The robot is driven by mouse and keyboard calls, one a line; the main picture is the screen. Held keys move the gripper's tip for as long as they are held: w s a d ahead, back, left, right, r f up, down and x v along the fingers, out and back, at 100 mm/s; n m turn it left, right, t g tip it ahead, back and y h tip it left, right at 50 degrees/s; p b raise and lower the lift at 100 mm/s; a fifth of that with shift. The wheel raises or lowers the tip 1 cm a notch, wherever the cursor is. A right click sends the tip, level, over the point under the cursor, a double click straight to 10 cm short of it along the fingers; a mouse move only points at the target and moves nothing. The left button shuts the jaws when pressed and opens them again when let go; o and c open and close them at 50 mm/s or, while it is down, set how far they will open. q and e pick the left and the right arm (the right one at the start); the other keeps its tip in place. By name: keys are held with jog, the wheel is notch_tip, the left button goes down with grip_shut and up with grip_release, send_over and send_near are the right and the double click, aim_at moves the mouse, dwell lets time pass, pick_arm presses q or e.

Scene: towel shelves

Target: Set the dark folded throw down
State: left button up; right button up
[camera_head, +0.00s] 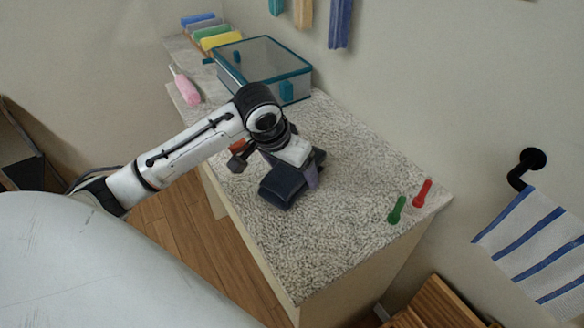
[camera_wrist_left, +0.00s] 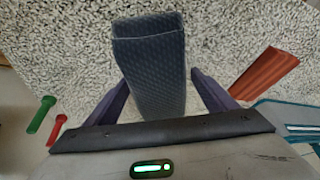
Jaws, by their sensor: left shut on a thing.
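The dark folded throw (camera_head: 284,189) is a navy, flat-folded bundle over the speckled counter top (camera_head: 340,215), left of its middle. In the left wrist view the throw (camera_wrist_left: 152,65) stands out lengthwise between the two purple fingers. My left gripper (camera_head: 303,176) is shut on it, coming down from above. One finger shows on the throw's right side in the head view; the other is hidden. I cannot tell whether the throw's underside touches the counter. My right gripper is in neither view.
A teal-edged glass box (camera_head: 262,68) stands behind, with coloured folded cloths (camera_head: 212,35) and a pink bottle (camera_head: 186,88) nearby. An orange-red item (camera_wrist_left: 268,70) lies close to the gripper. Green (camera_head: 397,210) and red (camera_head: 422,192) pegs are near the right edge. The counter between is clear.

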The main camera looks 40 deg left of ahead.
pick_arm(q)
jog(key=shift+w, duration=0.1)
jog(key=shift+f, duration=0.15)
jog(key=o, duration=1.3)
jog(key=shift+r, duration=0.25)
jog(key=v, duration=1.2)
jog(key=shift+f, duration=0.1)
